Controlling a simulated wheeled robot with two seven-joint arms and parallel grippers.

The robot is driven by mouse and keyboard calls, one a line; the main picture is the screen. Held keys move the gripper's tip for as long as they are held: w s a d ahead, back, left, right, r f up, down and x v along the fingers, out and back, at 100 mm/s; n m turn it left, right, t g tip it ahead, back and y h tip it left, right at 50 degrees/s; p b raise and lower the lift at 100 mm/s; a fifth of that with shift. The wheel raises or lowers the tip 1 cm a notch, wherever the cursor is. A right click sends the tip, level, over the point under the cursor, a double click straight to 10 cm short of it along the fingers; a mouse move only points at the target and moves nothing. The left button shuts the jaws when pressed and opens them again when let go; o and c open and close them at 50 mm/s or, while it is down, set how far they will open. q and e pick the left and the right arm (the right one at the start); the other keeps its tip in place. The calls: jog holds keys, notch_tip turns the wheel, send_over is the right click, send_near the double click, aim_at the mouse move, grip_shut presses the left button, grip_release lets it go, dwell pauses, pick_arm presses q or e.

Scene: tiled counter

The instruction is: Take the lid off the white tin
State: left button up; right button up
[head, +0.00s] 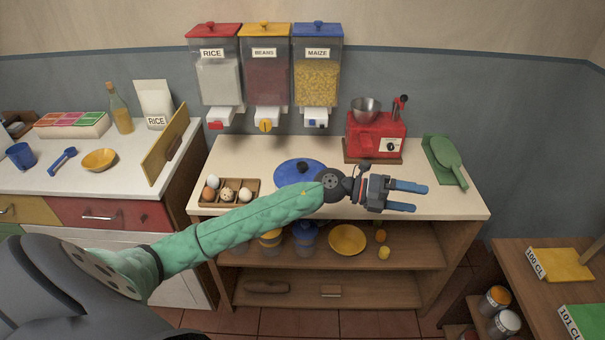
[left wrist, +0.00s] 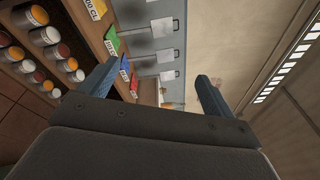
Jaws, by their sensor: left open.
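A tin with a pale, whitish lid (head: 506,323) stands at the lower right of the head view, partly cut off by the frame. A tin with an orange lid (head: 496,297) stands beside it. In the left wrist view several tins stand in rows on shelves at the upper left, one with a whitish lid (left wrist: 45,36); I cannot tell which is the white tin. My left gripper (head: 419,197) is open and empty above the right part of the counter, well left of and above the tins. Its two blue fingers also show in the left wrist view (left wrist: 155,80). My right gripper is out of view.
The wooden side table (head: 520,290) at the right carries a yellow card (head: 560,265) and a green card (head: 588,320).

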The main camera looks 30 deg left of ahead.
pick_arm(q)
jog(key=w+a+f+m+g+y, duration=0.2)
jog(key=a+m+g+y, duration=0.1)
jog(key=a+y, duration=0.15)
jog(key=r+g+y+p, duration=0.1)
jog(key=r+g+y, duration=0.15)
jog(key=y, duration=0.95)
send_over(302, 164)
jog(key=shift+s+a+f+g, duration=0.25)
jog(key=shift+f+g, duration=0.1)
jog(key=shift+f, duration=0.15)
jog(key=shift+a+y, duration=0.25)
jog(key=shift+f+p, duration=0.25)
jog(key=shift+p, duration=0.05)
jog(key=shift+f+p, duration=0.3)
jog(key=shift+f, duration=0.6)
jog(key=f+p, duration=0.2)
jog(key=f, duration=0.1)
jog(key=d+f, duration=0.1)
jog(key=shift+w+f+p, duration=0.2)
jog(key=shift+w+p, duration=0.05)
jog(key=shift+p, duration=0.15)
jog(key=shift+f, duration=0.5)
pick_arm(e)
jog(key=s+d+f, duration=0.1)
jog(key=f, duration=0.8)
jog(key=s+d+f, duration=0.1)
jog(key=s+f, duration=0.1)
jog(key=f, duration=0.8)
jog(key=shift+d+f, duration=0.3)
